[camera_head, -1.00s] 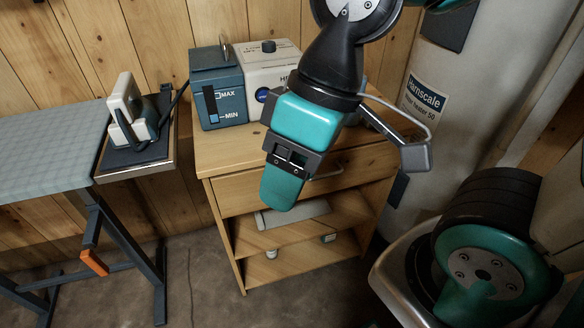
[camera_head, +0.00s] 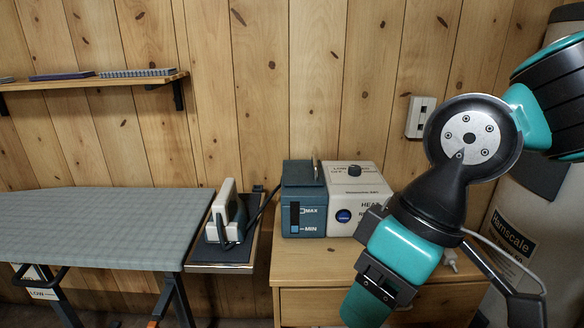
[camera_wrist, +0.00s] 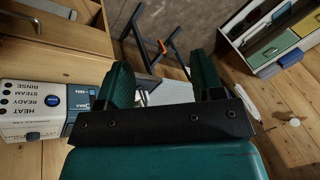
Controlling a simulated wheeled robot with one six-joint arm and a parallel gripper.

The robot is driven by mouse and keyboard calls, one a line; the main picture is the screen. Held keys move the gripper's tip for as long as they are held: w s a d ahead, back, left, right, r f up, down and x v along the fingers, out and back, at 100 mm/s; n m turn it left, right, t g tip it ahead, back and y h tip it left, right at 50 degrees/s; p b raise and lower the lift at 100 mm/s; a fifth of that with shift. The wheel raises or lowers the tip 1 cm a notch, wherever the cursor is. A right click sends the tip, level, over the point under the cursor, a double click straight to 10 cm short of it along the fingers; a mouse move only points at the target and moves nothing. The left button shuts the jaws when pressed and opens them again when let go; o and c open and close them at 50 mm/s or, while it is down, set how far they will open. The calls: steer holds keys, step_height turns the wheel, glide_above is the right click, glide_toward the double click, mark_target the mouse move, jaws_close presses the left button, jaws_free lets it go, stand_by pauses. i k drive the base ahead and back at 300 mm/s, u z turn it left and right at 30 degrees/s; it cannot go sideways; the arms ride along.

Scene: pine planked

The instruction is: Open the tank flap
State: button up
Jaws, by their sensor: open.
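The blue-grey water tank (camera_head: 312,220) with MAX and MIN marks stands on the wooden cabinet, joined to a white steam station (camera_head: 359,205). Its dark flap (camera_head: 300,173) on top seems to lie flat, with a thin upright piece at its right edge. My gripper (camera_head: 368,302) is in front of the station, to the right of and lower than the tank in the head view. It points down and is empty. In the wrist view my gripper (camera_wrist: 160,80) has its two fingers wide apart. The tank (camera_wrist: 82,108) shows there beside the left finger, partly hidden; its flap is not clear.
An iron (camera_head: 226,213) stands on a rest at the end of the ironing board (camera_head: 95,232), left of the tank. A wall shelf (camera_head: 90,81) hangs at upper left.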

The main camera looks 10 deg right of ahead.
mark_target(297, 174)
steer(key=z, duration=0.3)
steer(key=i, duration=0.85)
steer(key=u, duration=0.25)
